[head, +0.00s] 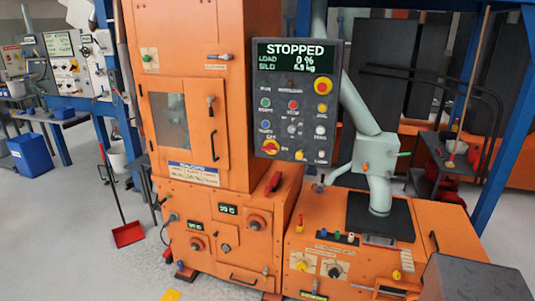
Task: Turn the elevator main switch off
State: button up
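A dark grey control panel (282,80) hangs on the front of an orange machine (200,75). Its screen (297,55) reads STOPPED, with a load of 0 %. A red and yellow rotary switch (270,147) sits at the panel's lower left. It looks like the main switch, but its label and exact handle position are too small to read. A red mushroom button on yellow (322,86) is at the upper right of the panel. Green, red, yellow, blue and white buttons lie between. My gripper is not in view.
A lower orange cabinet (365,235) with knobs and a grey pipe stands right of the machine. A red handle (273,182) sits below the panel. A dark grey box (478,280) fills the lower right corner. A red dustpan (128,234) stands on the floor at left.

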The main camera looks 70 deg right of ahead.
aim_at(270, 147)
jog(key=z, duration=0.05)
jog(key=i, duration=0.95)
jog(key=u, duration=0.05)
